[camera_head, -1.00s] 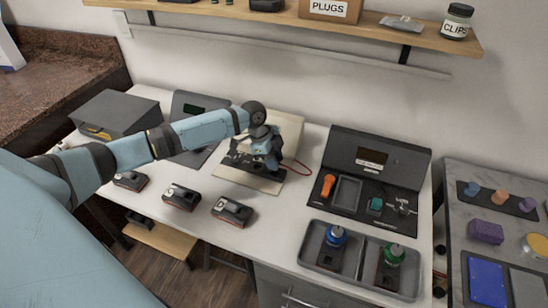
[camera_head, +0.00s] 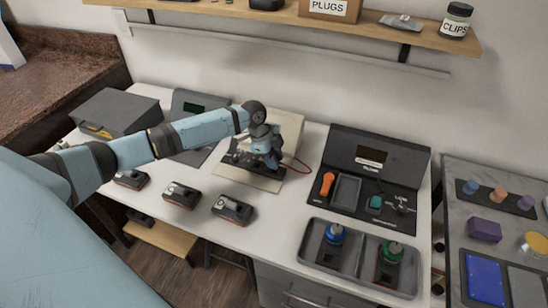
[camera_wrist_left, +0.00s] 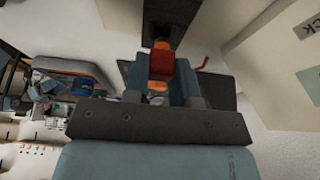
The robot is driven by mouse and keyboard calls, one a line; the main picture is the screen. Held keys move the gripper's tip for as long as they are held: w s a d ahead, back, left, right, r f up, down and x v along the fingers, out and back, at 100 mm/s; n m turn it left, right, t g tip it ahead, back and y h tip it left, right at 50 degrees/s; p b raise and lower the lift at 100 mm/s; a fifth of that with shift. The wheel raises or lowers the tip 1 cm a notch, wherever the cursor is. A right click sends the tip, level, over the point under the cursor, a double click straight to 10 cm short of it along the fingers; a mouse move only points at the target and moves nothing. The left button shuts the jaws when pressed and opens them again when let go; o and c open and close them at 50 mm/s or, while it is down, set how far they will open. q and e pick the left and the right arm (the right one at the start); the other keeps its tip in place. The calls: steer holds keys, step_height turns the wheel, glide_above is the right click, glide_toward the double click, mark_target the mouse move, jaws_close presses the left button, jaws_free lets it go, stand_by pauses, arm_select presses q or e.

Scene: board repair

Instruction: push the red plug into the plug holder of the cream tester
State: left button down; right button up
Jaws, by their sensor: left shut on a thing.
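The cream tester (camera_head: 287,124) stands at the back of the white table, its cream base (camera_head: 247,180) reaching forward. My left gripper (camera_head: 269,160) is over the dark fittings of this base. In the left wrist view my left gripper (camera_wrist_left: 163,82) is shut on the red plug (camera_wrist_left: 162,63), which shows between its two fingers. Orange parts show just above and below the red. A red lead (camera_wrist_left: 201,65) curves out to the right. The plug holder is hidden behind my gripper, so I cannot tell how far the plug is in. My right gripper is out of view.
Several dark devices (camera_head: 181,195) lie along the table's front left. A grey tray (camera_head: 313,255) with blue-topped and green-topped parts is at the front right. A dark open case (camera_head: 378,165) stands behind it. A wooden shelf (camera_head: 285,18) hangs above.

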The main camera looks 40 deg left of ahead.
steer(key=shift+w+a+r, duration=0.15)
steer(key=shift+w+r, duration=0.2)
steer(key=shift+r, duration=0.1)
arm_select(q)
steer(key=shift+p, duration=0.4)
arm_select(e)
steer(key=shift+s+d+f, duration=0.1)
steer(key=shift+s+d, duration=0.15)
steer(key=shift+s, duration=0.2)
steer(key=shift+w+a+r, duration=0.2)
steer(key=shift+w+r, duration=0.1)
arm_select(q)
steer(key=shift+f, duration=0.25)
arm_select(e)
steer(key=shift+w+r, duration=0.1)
arm_select(q)
steer(key=shift+f, duration=0.15)
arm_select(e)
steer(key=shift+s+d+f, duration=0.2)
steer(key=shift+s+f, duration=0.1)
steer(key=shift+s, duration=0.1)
arm_select(q)
steer(key=shift+f, duration=0.1)
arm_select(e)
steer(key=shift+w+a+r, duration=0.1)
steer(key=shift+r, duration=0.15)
